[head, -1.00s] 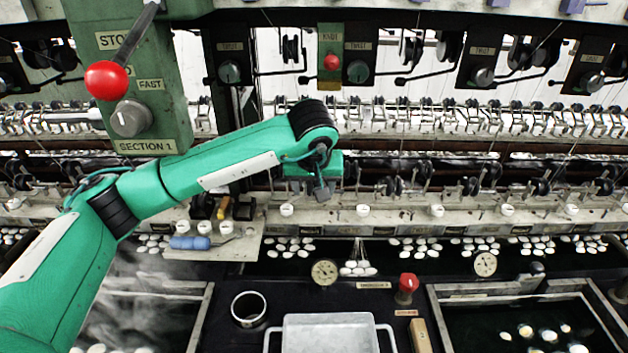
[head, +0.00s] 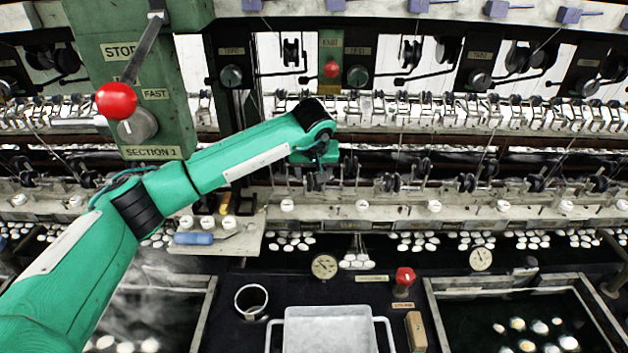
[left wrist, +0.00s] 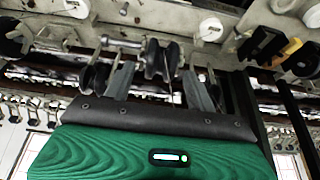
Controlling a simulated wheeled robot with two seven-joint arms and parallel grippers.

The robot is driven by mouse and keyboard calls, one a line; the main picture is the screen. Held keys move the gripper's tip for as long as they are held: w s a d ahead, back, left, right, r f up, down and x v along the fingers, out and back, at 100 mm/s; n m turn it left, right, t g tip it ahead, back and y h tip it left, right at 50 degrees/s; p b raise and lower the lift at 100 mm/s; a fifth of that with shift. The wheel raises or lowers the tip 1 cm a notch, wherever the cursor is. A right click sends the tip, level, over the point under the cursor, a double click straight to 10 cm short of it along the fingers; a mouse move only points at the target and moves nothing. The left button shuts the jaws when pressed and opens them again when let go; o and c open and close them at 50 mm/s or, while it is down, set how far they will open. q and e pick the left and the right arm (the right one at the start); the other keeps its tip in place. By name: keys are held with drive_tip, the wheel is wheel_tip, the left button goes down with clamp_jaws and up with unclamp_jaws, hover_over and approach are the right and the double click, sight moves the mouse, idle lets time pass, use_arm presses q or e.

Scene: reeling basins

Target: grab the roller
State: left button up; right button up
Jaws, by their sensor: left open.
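In the left wrist view a small black roller (left wrist: 153,58) on a metal holder shows between the two grey fingers of my left gripper (left wrist: 158,85). The fingers are apart, one on each side of it, and no grip on it shows. Whether they touch it, I cannot tell. In the head view my left gripper (head: 316,180) is at the row of small dark rollers above the pale rail. The green hand and wrist hide the roller between its fingers there. My right gripper is in neither view.
More rollers (head: 393,183) stand along the row to the right. The pale rail (head: 400,212) carries white knobs. A shelf (head: 250,243) with a blue cylinder (head: 193,238) lies below my left forearm. A red-knobbed lever (head: 116,101) stands above it. A metal tray (head: 328,333) is at the bottom.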

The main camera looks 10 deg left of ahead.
use_arm(q)
drive_tip(key=shift+c, duration=0.5)
drive_tip(key=c, duration=1)
drive_tip(key=shift+o, duration=0.2)
drive_tip(key=shift+r, duration=0.1)
